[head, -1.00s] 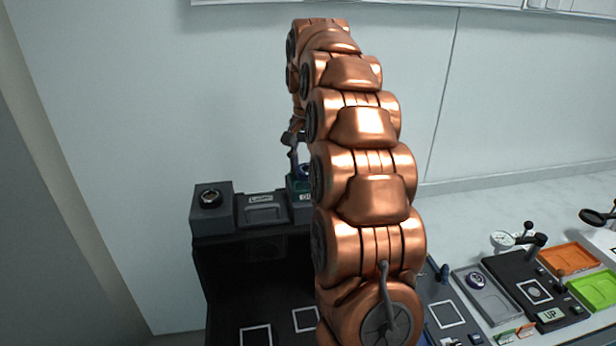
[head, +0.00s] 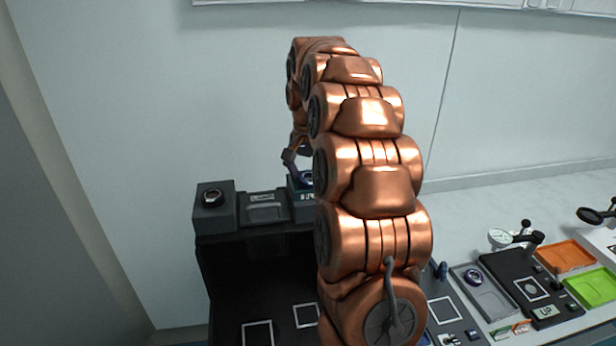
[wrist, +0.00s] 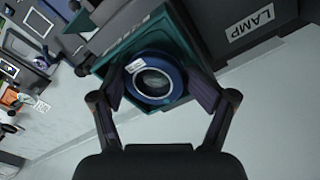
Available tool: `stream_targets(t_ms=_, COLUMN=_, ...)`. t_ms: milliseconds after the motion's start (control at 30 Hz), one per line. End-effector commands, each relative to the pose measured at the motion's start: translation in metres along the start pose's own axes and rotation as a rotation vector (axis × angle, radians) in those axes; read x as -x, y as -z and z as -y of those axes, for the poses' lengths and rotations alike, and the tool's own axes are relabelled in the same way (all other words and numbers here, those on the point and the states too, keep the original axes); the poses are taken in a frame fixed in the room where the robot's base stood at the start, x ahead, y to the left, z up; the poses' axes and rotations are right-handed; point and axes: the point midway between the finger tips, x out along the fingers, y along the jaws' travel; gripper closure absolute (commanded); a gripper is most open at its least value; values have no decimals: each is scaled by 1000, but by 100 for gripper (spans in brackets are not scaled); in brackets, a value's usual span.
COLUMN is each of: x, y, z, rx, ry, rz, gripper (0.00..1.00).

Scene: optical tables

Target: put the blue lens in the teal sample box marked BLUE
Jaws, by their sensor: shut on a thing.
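The blue lens (wrist: 154,78) is a dark blue ring with clear glass and a small white tag. My gripper (wrist: 158,90) is shut on it, one finger on each side, in the wrist view. The teal sample box (wrist: 190,58) lies right behind and around the lens in that view; whether the lens touches its floor I cannot tell. In the head view the blue lens (head: 306,179) shows at the top of the teal box (head: 303,205), whose label is partly hidden by my arm. My gripper (head: 294,160) is mostly hidden there.
A grey box marked LAMP (head: 264,208) stands just left of the teal box, and a dark block with a round lens (head: 212,207) is further left. Orange (head: 566,256) and green (head: 592,288) trays and a dial gauge (head: 500,238) stand on the right table.

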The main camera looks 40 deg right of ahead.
Motion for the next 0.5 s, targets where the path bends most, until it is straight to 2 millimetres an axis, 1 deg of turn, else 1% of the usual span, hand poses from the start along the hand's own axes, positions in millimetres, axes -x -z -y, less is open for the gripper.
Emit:
stream_targets(t_ms=33, x=-22, y=-6, z=-8, rx=1, ry=-36, rz=38, gripper=87)
stream_targets(t_ms=67, x=-22, y=-6, z=-8, rx=1, ry=-36, rz=38, gripper=84)
stream_targets(t_ms=100, x=-20, y=-5, z=-8, rx=0, ry=-34, rz=36, gripper=21)
stream_targets(t_ms=200, x=-16, y=-4, z=-7, rx=0, ry=-28, rz=29, gripper=29)
stream_targets(t_ms=500, x=-10, y=-2, z=-4, rx=0, ry=-17, rz=17, gripper=29)
